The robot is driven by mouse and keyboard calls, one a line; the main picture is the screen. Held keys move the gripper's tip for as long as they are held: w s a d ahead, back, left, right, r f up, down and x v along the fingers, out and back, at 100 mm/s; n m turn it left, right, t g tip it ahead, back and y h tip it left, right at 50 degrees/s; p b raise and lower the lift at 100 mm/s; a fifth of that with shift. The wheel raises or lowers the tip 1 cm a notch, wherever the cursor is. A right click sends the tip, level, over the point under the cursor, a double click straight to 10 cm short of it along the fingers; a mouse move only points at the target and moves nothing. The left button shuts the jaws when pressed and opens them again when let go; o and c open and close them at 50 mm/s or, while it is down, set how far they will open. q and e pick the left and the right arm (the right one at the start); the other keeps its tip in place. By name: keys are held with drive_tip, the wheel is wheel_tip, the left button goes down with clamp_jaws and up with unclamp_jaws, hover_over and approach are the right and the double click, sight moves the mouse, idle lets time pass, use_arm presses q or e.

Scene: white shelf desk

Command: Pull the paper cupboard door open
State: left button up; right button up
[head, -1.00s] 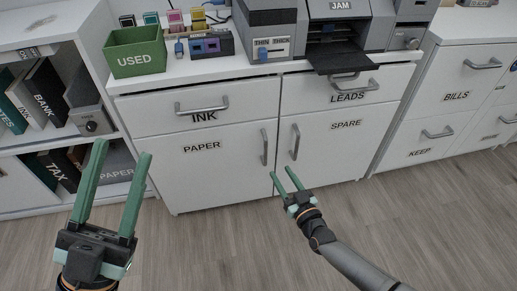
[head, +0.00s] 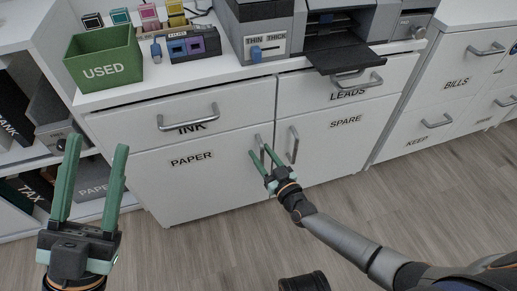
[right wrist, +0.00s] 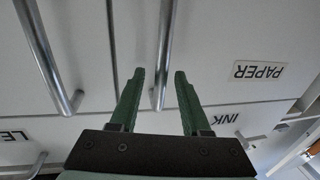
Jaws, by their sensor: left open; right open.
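The white paper cupboard door (head: 200,190) is closed, flush with the cabinet front. Its upright grey bar handle (head: 258,140) is at the door's right edge, partly hidden by my right gripper (head: 259,150). In the right wrist view the paper handle (right wrist: 165,45) shows between the two green fingers of that gripper (right wrist: 160,75), which are open and not closed on it. The PAPER label (right wrist: 258,71) appears upside down there. My left gripper (head: 96,143) is open and empty, at the left, away from the door.
The spare door's similar handle (head: 293,145) stands close to the right of the paper handle. The ink drawer (head: 180,112) with its handle is above. A green USED bin (head: 105,58) stands on the desk top.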

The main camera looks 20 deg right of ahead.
clamp_jaws()
idle(0.4)
idle(1.1)
